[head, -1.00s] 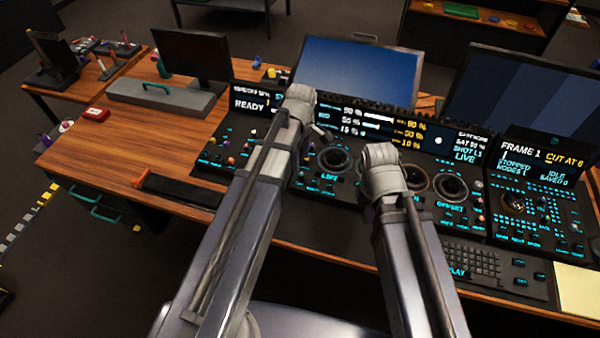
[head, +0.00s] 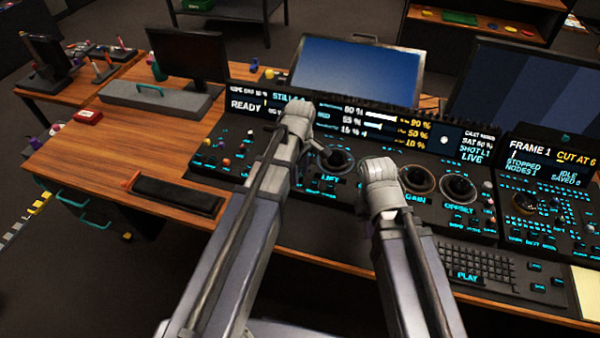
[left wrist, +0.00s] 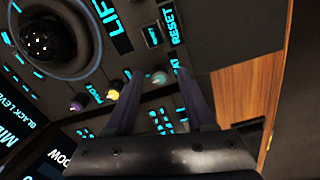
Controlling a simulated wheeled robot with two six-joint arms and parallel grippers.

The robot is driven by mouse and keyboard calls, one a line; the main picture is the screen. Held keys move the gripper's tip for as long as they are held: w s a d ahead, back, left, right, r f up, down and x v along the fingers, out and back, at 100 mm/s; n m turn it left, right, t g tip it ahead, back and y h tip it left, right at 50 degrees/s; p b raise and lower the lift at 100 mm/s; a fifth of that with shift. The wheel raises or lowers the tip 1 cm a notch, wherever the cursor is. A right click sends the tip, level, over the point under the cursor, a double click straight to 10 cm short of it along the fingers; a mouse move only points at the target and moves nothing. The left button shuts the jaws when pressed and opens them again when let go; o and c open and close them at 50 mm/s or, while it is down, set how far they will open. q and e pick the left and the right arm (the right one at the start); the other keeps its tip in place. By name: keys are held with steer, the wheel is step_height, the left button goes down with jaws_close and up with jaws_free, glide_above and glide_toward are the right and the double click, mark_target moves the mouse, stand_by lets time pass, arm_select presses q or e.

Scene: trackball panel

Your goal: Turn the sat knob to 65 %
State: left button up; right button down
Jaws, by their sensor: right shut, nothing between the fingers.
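In the left wrist view a teal knob (left wrist: 159,78) stands on the dark panel, beside a partly hidden label ending in "AT". My left gripper (left wrist: 157,72) is open, one finger on each side of this knob, with gaps visible; I cannot tell how far above it the tips are. A yellow knob (left wrist: 113,90) and a purple knob (left wrist: 76,105) stand left of it. In the head view my left wrist hides these knobs and its fingers. My right gripper (head: 380,190) is over the panel's middle, its fingers hidden behind the wrist. A small SAT readout (head: 476,142) is too blurred to read surely.
Trackballs (head: 335,160) with rings line the panel. A keyboard (head: 480,266) lies at the front right, and a second panel (head: 545,200) stands beyond it. Monitors (head: 358,72) stand behind.

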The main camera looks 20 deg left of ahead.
arm_select(q)
jaws_close()
steer(key=shift+m, duration=0.3)
stand_by(0.3)
steer(key=m, duration=0.3)
steer(key=shift+m, duration=2.1)
steer(key=shift+o, duration=0.5)
jaws_free()
